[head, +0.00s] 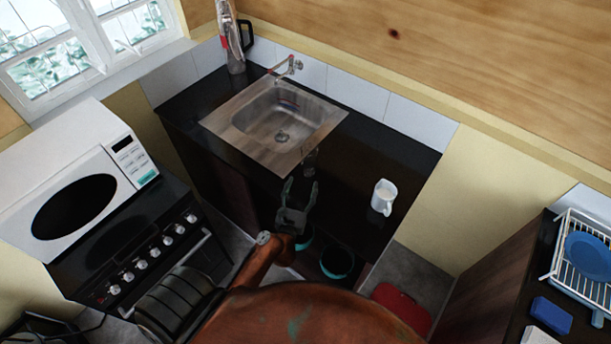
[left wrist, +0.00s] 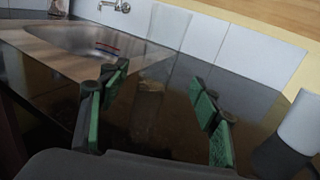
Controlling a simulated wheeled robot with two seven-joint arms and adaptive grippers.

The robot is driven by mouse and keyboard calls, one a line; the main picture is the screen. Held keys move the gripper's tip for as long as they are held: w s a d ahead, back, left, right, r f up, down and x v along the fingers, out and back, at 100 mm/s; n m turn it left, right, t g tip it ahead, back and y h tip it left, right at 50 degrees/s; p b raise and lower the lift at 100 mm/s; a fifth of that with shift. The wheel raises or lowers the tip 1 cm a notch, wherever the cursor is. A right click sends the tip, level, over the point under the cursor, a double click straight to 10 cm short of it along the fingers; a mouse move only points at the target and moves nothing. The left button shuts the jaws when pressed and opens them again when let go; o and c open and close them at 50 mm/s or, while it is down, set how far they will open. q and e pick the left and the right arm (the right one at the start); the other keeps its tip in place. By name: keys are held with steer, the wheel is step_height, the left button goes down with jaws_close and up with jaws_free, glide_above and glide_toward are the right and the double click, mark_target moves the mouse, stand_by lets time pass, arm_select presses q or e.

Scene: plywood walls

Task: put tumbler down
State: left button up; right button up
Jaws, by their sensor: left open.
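The tumbler (head: 310,159) is clear glass and stands on the black counter (head: 362,152) just in front of the sink. It is hard to make out against the dark top. In the left wrist view the see-through tumbler (left wrist: 166,52) appears upright, ahead of and between the two fingers, with a reflection below it. My left gripper (head: 300,187) is open, its fingertips pointing toward the tumbler; it also shows in the left wrist view (left wrist: 157,85). A gap shows between the glass and the fingers. My right gripper is not in view.
A white mug (head: 384,196) stands on the counter to the right; it also shows in the left wrist view (left wrist: 299,125). The steel sink (head: 276,118) lies behind the tumbler. A white microwave (head: 75,190) sits at left. Bare counter lies between sink and mug.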

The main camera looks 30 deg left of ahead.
arm_select(q)
steer(key=shift+v, duration=1.6)
